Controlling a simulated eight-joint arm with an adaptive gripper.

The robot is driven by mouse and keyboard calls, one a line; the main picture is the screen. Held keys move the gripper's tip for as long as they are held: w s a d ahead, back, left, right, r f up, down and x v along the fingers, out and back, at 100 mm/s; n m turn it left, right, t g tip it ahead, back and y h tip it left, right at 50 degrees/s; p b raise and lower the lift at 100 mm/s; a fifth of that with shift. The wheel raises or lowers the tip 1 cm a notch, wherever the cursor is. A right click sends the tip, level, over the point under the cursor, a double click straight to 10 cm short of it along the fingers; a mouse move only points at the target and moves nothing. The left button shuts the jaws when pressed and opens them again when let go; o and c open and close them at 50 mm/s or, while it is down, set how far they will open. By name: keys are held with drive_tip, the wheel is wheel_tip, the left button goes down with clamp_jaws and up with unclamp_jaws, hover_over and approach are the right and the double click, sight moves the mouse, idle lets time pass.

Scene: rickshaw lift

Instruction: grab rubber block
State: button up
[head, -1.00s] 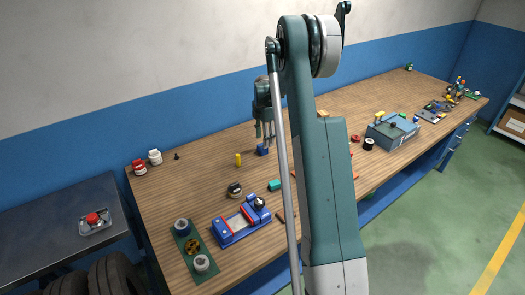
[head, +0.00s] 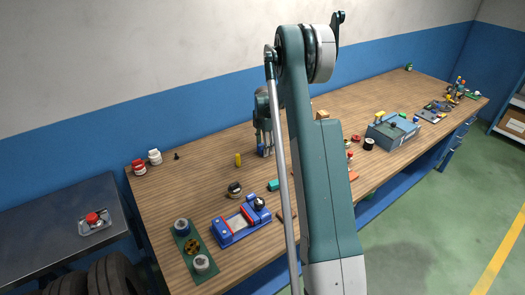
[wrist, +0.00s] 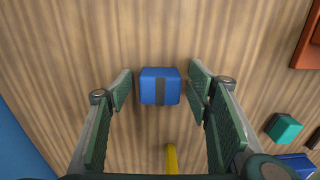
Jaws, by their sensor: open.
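A small blue block (wrist: 160,86) with a dark stripe down its middle lies on the wooden bench. I take it to be the rubber block. My gripper (wrist: 161,84) is open, with green-padded fingers on the left and right of it in the wrist view. There is a visible gap on each side, and nothing is held. In the head view the gripper (head: 264,138) points down over the block, which is partly hidden by the fingers. How far the fingertips are above the bench is hard to tell.
A yellow upright piece (head: 238,160) stands left of the gripper. A teal block (head: 273,185) and a blue device (head: 240,222) lie nearer the front. A grey-blue box (head: 392,132) stands to the right. The bench behind the block is clear.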

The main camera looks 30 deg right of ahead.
drive_tip(key=c, duration=1)
drive_tip(key=shift+r, duration=0.15)
wheel_tip(320, 180, up, 10)
drive_tip(key=shift+f, duration=0.15)
idle(0.7)
